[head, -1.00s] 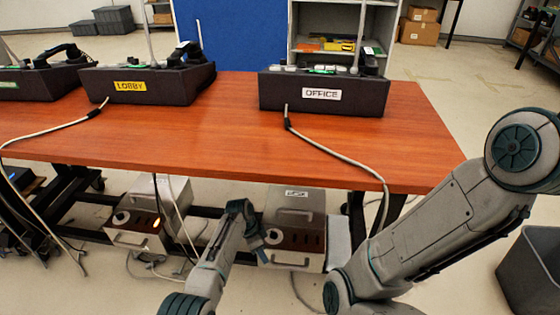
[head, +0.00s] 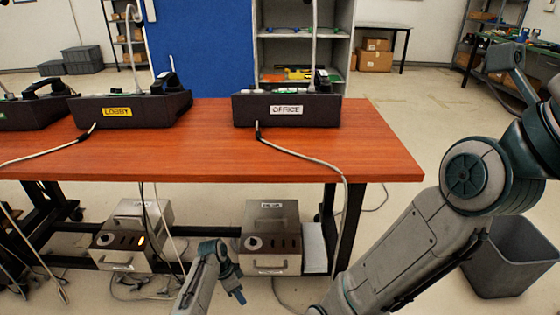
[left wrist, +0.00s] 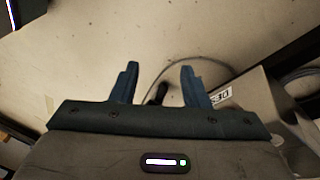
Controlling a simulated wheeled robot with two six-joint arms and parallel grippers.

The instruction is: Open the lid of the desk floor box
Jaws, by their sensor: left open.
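Two grey metal floor boxes stand under the desk, a left one (head: 118,258) and a right one (head: 272,262). Each has a raised grey rear part with a small label, a brownish front top with a round fitting and slots, and a front handle. The labels are too small to read surely in the head view. My left gripper (head: 238,297) is low, in front and left of the right box, and apart from it. In the left wrist view its fingers (left wrist: 160,84) are open and empty above the floor; a labelled grey box (left wrist: 247,98) is at the right.
The wooden desk (head: 380,160) overhangs the boxes and carries dark phone consoles, marked LOBBY (head: 150,112) and OFFICE (head: 325,112). Cables (head: 310,158) hang over the desk's front edge. A grey bin (head: 510,265) stands at the right. Floor before the boxes is partly clear.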

